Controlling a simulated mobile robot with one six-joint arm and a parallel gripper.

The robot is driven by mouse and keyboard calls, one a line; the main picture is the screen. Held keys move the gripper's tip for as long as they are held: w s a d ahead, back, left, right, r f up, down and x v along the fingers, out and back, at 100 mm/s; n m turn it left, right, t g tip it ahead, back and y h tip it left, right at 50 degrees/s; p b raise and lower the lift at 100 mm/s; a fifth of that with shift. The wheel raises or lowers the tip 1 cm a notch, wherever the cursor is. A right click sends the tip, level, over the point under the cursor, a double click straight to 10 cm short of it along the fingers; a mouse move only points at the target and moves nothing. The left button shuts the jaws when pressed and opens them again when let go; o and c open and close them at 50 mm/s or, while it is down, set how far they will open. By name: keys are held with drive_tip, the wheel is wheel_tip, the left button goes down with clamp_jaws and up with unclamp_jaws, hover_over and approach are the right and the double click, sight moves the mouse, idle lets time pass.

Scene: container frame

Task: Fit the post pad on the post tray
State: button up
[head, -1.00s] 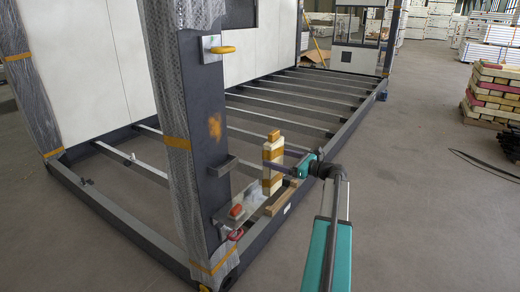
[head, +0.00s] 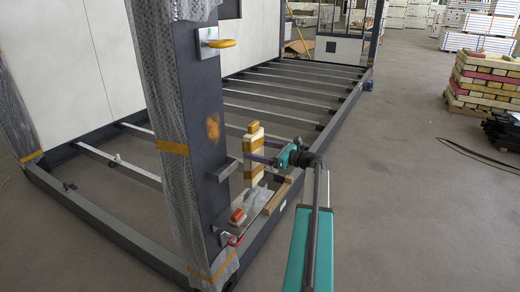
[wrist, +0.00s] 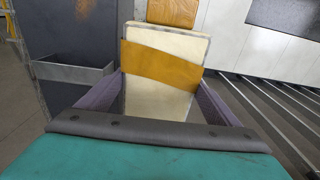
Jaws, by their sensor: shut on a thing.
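The post pad (head: 254,150) is a cream upright block with orange bands and an orange piece on top. My gripper (head: 262,157) is shut on it from the right, with a purple finger on each side in the wrist view (wrist: 160,100). The post tray (head: 224,169) is a small grey metal bracket on the dark post. It also shows at the left in the wrist view (wrist: 72,70). The pad (wrist: 160,85) is upright and to the right of the tray, apart from it in the wrist view. The pad's lower end is hidden there by my gripper.
The dark post (head: 199,110) has plastic wrap on its left and a yellow-handled plate (head: 218,43) above the tray. An orange block (head: 237,216), a red shackle (head: 232,239) and a wooden strip (head: 277,198) lie low by the frame beam.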

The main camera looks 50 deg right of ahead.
sight(258, 166)
drive_tip(key=shift+s+d+f, duration=0.15)
drive_tip(key=shift+f+b, duration=0.2)
drive_tip(key=shift+b, duration=0.2)
drive_tip(key=shift+s+d+f+b, duration=0.1)
drive_tip(key=shift+f+b, duration=1.15)
drive_tip(key=shift+b, duration=0.05)
drive_tip(key=shift+f, duration=2.4)
drive_tip(key=o, duration=1)
drive_tip(key=v, duration=1.3)
drive_tip(key=shift+s+d, duration=0.1)
drive_tip(key=shift+s, duration=0.3)
